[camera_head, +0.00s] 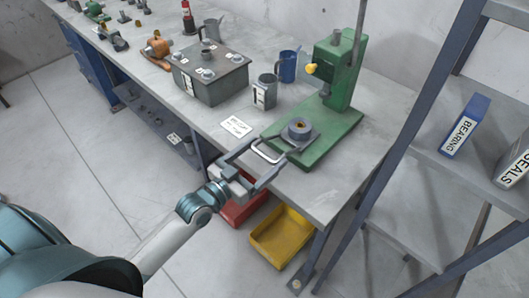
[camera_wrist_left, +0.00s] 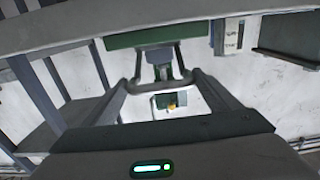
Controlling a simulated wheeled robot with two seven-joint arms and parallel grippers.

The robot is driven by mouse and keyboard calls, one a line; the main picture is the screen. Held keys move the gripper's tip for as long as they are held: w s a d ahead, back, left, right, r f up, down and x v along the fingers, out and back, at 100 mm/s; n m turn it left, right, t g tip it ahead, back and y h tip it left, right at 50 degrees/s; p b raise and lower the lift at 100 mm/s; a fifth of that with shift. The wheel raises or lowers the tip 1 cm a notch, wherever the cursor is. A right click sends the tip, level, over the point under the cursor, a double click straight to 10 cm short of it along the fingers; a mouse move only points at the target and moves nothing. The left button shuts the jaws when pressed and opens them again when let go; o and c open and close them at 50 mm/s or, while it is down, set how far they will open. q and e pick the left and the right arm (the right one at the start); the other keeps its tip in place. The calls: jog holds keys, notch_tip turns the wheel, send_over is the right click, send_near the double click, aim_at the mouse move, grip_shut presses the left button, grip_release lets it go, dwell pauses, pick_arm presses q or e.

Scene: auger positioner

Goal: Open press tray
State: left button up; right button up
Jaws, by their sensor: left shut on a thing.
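The green press (camera_head: 337,85) stands on the workbench, with a yellow knob on its front. Its grey press tray (camera_head: 311,139) sits at the base, near the bench's front edge, with a dark round part (camera_head: 299,128) on it. A pale bar handle (camera_head: 268,157) sticks out from the tray's front. In the left wrist view, the fingers (camera_wrist_left: 164,80) also flank the handle. My right gripper is not in view.
A grey box (camera_head: 211,78), a grey mug (camera_head: 265,90) and a blue mug (camera_head: 288,66) stand behind and left of the press. Yellow (camera_head: 281,237) and red bins lie below the bench edge. A shelf rack (camera_head: 433,165) stands at right.

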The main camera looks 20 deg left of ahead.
pick_arm(q)
jog(key=o, duration=1.1)
jog(key=shift+d+f, duration=0.15)
jog(key=shift+o, duration=0.5)
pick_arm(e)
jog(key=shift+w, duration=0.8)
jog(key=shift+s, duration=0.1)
pick_arm(q)
jog(key=shift+s, duration=0.1)
jog(key=shift+s+a, duration=0.25)
jog(key=shift+s, duration=0.2)
jog(key=b+v, duration=0.5)
jog(key=v, duration=1.1)
jog(key=shift+s+r, duration=0.2)
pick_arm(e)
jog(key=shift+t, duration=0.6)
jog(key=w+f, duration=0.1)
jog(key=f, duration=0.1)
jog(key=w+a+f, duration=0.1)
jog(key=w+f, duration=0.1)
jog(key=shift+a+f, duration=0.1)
